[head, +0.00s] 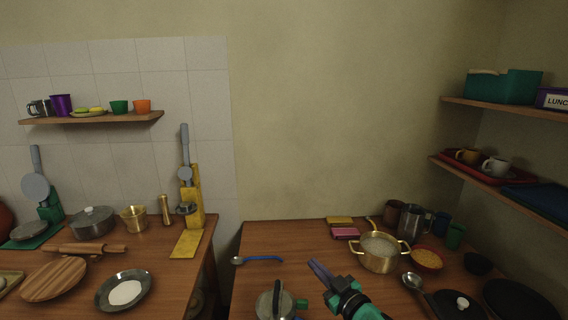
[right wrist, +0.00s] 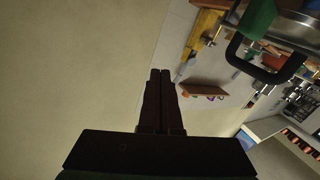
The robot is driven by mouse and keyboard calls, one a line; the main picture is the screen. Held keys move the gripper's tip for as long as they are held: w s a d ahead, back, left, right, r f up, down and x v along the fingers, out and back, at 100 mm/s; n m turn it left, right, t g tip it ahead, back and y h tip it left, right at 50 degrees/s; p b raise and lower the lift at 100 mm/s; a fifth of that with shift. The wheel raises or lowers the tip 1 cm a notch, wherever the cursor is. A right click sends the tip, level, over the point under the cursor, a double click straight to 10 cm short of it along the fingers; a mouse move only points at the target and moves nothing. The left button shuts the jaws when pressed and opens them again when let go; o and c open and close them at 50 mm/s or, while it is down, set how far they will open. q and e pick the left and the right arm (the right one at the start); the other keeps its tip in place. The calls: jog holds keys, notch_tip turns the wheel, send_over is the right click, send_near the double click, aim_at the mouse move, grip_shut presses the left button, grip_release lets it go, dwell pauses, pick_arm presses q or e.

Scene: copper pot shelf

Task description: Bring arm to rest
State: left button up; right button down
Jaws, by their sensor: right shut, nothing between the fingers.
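My right gripper (head: 318,270) reaches in from the bottom of the head view, above the right-hand table. Its fingers are shut with nothing between them, and they also show closed together in the right wrist view (right wrist: 160,75). A kettle-like metal vessel (head: 275,303) with a dark green part stands just left of it. The brass pot (head: 379,254) with pale contents stands to its right, apart from the fingers. My left gripper is not in view.
Shelves (head: 510,107) jut out at the right. A gap separates the left table (head: 205,250).

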jog(key=s+d+f+m+g+h, duration=0.5)
jog(key=s+d+f+m+h, duration=0.15)
jog(key=s+d+f, duration=0.45)
jog(key=s+d+f+g+h, duration=0.25)
jog(key=s+g, duration=0.45)
jog(key=s, duration=1.2)
jog(key=s+d+f+g+y, duration=0.1)
jog(key=s+f, duration=0.2)
jog(key=f, duration=2.2)
jog(key=s+d+f+g, duration=0.1)
jog(key=s+d+f, duration=0.2)
jog(key=s+f, duration=1)
jog(key=s, duration=0.3)
jog(key=shift+s+f, duration=0.15)
jog(key=shift+f, duration=0.1)
jog(key=shift+n, duration=0.25)
